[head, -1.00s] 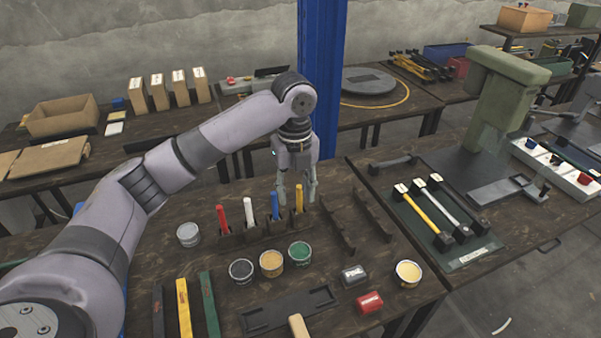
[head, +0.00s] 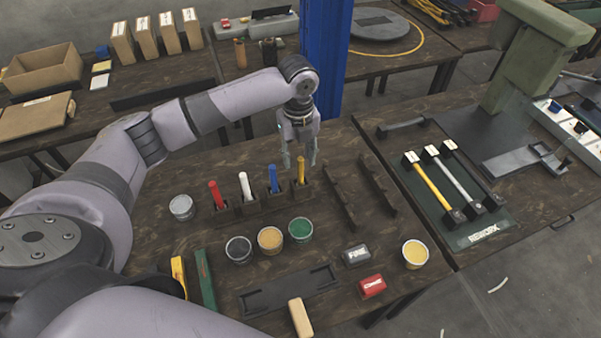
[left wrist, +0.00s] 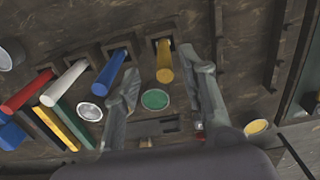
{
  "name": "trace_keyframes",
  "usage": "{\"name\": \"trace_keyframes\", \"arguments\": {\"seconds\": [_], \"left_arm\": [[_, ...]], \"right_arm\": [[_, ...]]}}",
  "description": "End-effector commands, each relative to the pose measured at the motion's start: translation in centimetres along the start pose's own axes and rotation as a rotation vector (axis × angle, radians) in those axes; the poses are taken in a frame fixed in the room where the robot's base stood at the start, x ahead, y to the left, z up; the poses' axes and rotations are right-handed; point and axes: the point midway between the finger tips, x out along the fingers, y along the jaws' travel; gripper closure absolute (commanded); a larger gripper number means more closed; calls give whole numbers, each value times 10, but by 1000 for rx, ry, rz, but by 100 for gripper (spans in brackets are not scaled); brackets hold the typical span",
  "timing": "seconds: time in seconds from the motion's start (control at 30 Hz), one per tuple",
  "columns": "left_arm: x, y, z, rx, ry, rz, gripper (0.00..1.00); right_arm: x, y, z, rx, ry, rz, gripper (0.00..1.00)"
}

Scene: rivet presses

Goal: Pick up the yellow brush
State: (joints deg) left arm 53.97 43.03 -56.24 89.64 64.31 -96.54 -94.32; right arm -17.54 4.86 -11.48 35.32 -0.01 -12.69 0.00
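The yellow brush (head: 301,171) stands upright in the rightmost slot of a row of dark holders on the bench; its handle sticks up. It also shows in the left wrist view (left wrist: 164,64). My left gripper (head: 300,163) is open and points down above the brush. In the left wrist view, the gripper's two fingers (left wrist: 160,66) are spread apart, with the yellow handle between them in the picture; I see no contact. My right gripper is out of view.
Blue (head: 273,179), white (head: 245,186) and red (head: 216,195) handles stand in a row left of the yellow brush. Paint cans, including a green one (head: 300,230), sit in front. Dark rails (head: 340,197) lie to the right, with bare bench around them.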

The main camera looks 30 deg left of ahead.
Motion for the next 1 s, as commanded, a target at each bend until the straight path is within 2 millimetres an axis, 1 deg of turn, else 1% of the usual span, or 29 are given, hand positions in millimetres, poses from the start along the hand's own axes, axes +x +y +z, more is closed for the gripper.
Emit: {"name": "trace_keyframes", "arguments": {"seconds": [0.1, 0.27, 0.37, 0.47, 0.5, 0.6, 0.7, 0.9, 1.0], "left_arm": [[15, 0, 0, -1, 1, 1, 62], [24, -1, 0, 0, 1, -1, 62], [34, -2, -1, 0, 2, 2, 62], [49, -4, -2, 0, 3, 3, 62], [56, -4, -2, -1, 3, 2, 62], [68, -5, -1, 0, 0, 1, 62], [74, -5, -1, 1, 0, 0, 62], [75, -5, -1, 1, -1, -1, 62], [75, -5, -1, 1, -1, 0, 68]], "right_arm": [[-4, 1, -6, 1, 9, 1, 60], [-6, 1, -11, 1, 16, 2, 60], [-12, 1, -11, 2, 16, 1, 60], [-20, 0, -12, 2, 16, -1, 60], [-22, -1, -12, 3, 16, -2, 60], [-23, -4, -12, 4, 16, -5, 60], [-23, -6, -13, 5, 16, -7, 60], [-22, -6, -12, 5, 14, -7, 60], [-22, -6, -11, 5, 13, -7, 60]]}}
